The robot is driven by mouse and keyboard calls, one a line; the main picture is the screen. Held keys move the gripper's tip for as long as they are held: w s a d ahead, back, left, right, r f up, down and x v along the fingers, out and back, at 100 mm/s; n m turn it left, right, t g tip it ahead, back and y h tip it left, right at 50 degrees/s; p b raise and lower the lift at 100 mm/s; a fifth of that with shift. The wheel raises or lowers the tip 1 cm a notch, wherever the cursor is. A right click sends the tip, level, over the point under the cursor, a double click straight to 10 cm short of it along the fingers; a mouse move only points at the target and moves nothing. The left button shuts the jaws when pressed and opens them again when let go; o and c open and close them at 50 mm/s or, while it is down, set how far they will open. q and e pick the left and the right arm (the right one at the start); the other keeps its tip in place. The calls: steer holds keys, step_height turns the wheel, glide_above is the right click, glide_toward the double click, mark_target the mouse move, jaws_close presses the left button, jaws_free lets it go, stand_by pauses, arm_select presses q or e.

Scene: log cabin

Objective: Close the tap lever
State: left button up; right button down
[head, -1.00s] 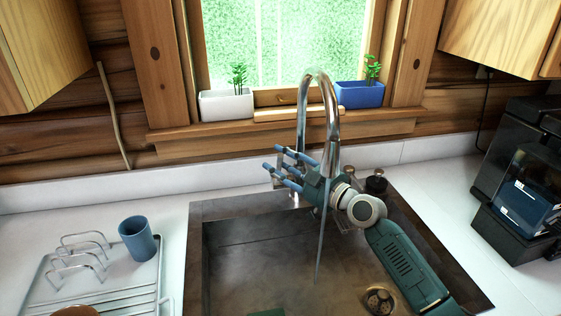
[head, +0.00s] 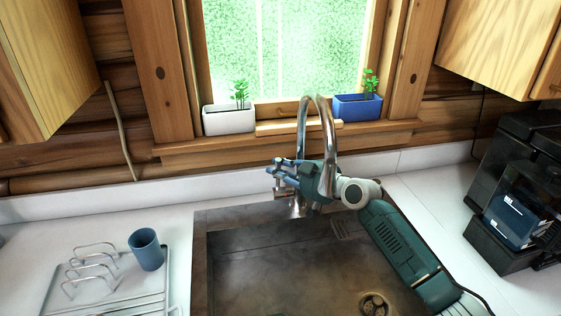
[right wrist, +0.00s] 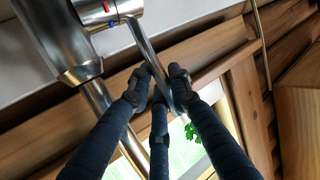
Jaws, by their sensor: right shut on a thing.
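The chrome tap (head: 302,125) stands at the back edge of the sink, with a tall curved spout. No water stream shows below the spout. The tap lever (head: 278,178) is a slim metal rod to the left of the tap body and stands roughly upright. My right gripper (head: 284,168) reaches past the spout with its blue fingers closed around the lever. In the right wrist view the three fingers meet around the lever (right wrist: 147,50), near the cap with red and blue marks (right wrist: 104,12). My left gripper is not in view.
The sink (head: 270,260) is empty below my right arm, with a drain (head: 374,304) at right. A blue cup (head: 146,250) stands by a dish rack (head: 92,268) at left. White (head: 229,120) and blue (head: 357,107) planters sit on the sill. A black coffee machine (head: 520,190) is at right.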

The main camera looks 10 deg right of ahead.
steer(key=shift+w+r+g, duration=0.3)
steer(key=shift+w+g, duration=0.1)
steer(key=shift+w, duration=0.1)
steer(key=shift+w+f+m+g+h, duration=0.1)
steer(key=shift+f+m+g+h, duration=0.2)
steer(key=c, duration=1.6)
jaws_free()
steer(key=shift+o, duration=0.2)
steer(key=shift+s+d+r, duration=0.1)
steer(key=shift+s+d, duration=0.2)
steer(key=s+d, duration=0.7)
steer(key=s, duration=0.4)
steer(key=shift+s+d+r, duration=0.35)
steer(key=shift+r, duration=0.05)
steer(key=shift+f, duration=0.1)
